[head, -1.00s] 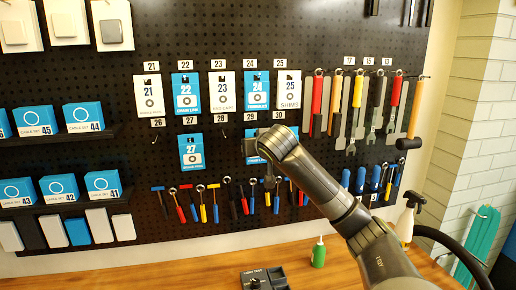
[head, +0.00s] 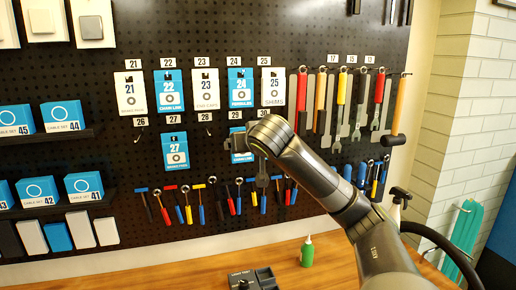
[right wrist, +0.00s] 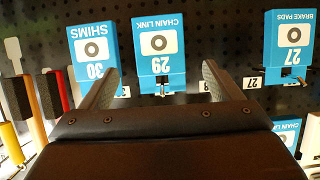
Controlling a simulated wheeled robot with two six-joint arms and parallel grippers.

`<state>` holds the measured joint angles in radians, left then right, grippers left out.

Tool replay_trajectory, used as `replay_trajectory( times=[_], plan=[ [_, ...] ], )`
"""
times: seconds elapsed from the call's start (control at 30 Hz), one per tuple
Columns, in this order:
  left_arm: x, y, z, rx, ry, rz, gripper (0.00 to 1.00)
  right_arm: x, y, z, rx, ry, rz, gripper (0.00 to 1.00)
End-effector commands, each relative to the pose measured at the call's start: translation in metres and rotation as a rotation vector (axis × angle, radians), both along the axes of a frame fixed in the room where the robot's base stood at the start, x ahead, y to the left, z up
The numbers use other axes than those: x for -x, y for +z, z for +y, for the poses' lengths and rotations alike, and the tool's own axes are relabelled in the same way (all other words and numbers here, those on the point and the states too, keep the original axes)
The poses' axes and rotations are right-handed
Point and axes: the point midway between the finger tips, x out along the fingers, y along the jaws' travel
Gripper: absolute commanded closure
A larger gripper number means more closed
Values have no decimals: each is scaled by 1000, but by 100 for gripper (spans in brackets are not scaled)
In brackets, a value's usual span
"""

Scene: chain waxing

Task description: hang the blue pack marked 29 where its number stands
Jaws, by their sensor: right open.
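The blue pack marked 29, "CHAIN LINK" (right wrist: 158,45), hangs upright on the pegboard; it looks upside down in the right wrist view. In the head view it is mostly hidden behind my right gripper (head: 236,144), below the number label 29 (head: 236,115). A hook end shows at the pack's hole in the wrist view. My right gripper (right wrist: 158,86) is open, with its fingertips to either side of the pack's hook area. No finger is seen touching the pack. My left gripper is not in view.
Blue pack 30 (right wrist: 92,50) and blue pack 27 (head: 175,151) hang on either side, with the 28 place (head: 205,117) empty between 27 and 29. Packs 21 to 25 hang above. Tools hang below and right. A green bottle (head: 307,252) stands on the bench.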

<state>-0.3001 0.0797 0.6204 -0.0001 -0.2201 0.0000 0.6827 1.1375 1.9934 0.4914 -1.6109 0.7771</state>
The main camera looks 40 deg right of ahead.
Motion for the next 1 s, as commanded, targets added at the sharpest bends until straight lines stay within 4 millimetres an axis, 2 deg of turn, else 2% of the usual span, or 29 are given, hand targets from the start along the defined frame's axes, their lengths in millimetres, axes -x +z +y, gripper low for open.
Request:
replay_trajectory(
  times=[0.03,0.1,0.4,0.63,1.0],
  plan=[
    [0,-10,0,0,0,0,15,10,2,6,6,1,-7,15],
    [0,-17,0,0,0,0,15,25,9,14,6,1,-6,15],
    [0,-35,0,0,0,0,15,77,36,43,1,1,-5,15],
    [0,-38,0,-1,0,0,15,93,43,51,0,0,-1,15],
    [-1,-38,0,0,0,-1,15,95,44,52,0,0,1,15]
  ],
)
